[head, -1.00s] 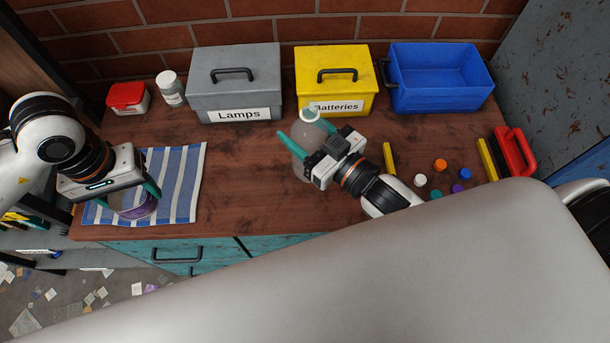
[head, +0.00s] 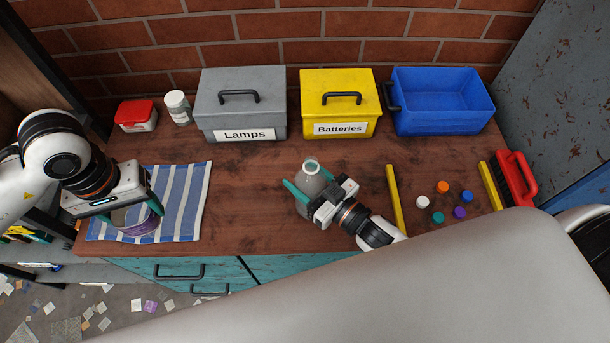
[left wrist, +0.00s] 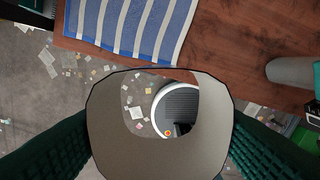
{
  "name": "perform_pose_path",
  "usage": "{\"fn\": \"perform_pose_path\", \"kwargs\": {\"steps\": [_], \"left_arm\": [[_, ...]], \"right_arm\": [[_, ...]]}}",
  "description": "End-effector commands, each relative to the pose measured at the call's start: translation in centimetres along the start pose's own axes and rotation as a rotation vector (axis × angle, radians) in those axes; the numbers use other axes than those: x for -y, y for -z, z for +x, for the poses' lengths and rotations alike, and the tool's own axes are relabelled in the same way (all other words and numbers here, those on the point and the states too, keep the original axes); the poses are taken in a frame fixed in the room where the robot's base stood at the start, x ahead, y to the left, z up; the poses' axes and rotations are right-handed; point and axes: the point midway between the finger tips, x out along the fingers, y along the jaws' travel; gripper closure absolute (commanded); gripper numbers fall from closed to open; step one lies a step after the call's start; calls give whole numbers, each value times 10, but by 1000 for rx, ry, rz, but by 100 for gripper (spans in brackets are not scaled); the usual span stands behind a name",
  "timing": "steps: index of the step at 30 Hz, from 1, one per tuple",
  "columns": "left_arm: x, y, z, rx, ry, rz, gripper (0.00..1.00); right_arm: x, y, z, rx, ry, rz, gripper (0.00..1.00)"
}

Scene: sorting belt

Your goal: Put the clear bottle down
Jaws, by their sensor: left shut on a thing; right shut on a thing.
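The clear bottle (head: 311,180) is greyish and see-through with a teal ring at its mouth, and stands upright over the wooden tabletop in front of the yellow box. My right gripper (head: 308,197) is shut around its body. Whether its base touches the wood is hidden by the gripper. My left gripper (head: 128,200) is shut on a container with a purple band (head: 142,224), at the striped cloth. In the left wrist view this container (left wrist: 115,140) fills the middle between the green fingers. A grey cylinder, probably the bottle (left wrist: 290,72), shows at the right there.
A grey Lamps box (head: 240,108), a yellow Batteries box (head: 340,98) and an open blue bin (head: 440,120) line the back. A striped cloth (head: 185,195) lies left. Several coloured caps, a yellow bar (head: 395,200) and a red-handled brush (head: 518,178) lie right. Wood between cloth and bottle is clear.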

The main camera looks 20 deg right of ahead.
Motion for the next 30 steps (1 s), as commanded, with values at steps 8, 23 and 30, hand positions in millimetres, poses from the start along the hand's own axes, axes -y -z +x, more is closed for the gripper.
{"fn": "perform_pose_path", "kwargs": {"steps": [8,23,30], "left_arm": [[0,0,2,0,0,0,58],[0,0,3,0,0,0,58],[0,0,14,0,0,0,58]], "right_arm": [[0,3,0,0,0,0,33],[0,2,-10,-2,1,1,22],[0,3,-61,-5,0,0,22]]}}
